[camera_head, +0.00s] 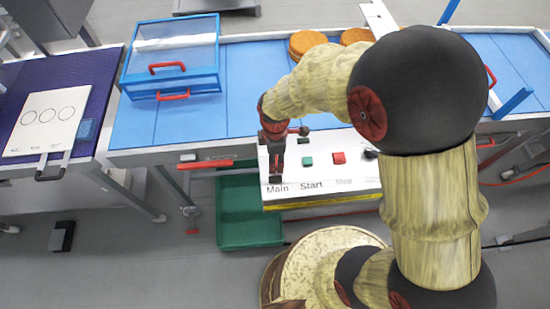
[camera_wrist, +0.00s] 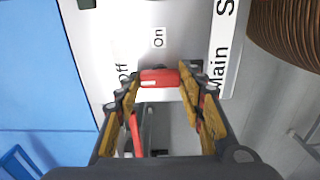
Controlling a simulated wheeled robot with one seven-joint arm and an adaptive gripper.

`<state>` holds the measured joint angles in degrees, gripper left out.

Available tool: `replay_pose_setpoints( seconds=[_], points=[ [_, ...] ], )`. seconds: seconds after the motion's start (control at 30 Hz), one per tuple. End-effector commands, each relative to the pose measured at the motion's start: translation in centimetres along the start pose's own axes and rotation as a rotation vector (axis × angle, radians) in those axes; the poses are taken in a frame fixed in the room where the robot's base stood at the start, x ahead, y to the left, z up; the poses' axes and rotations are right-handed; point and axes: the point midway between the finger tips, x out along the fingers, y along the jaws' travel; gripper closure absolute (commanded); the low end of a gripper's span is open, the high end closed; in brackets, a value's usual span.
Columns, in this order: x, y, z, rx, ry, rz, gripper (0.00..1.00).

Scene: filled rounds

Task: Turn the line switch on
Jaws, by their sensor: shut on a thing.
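The line switch is a red handle (camera_wrist: 159,78) beside the white panel labels "Off" (camera_wrist: 123,71) and "On" (camera_wrist: 158,37) in the wrist view. The "Main" label (camera_head: 278,189) shows at the panel's front left in the head view. My gripper (camera_wrist: 160,82) is shut on the red handle, with a fingertip at each end of it. In the head view my gripper (camera_head: 276,178) points down at the left end of the white control panel (camera_head: 292,172) and hides the handle. I cannot tell exactly which label the handle points to.
A green button (camera_head: 307,161) and a red button (camera_head: 338,158) sit to the right on the panel. Behind is a blue conveyor (camera_head: 240,95) with a clear lidded box (camera_head: 172,60) and orange-brown rounds (camera_head: 306,42). A green bin (camera_head: 248,210) stands below.

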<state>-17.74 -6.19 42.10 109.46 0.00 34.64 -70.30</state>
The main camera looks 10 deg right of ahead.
Motion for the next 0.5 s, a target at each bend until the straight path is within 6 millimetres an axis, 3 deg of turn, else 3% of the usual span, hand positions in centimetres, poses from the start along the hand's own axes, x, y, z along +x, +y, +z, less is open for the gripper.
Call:
replay_pose_setpoints(
  seconds=[0.1,0.5],
  points=[
    [-0.01,0.02,0.0,0.0,0.0,0.0,0.86],
    [-0.04,0.03,-0.01,0.078,0.0,0.001,0.86]
  ],
)
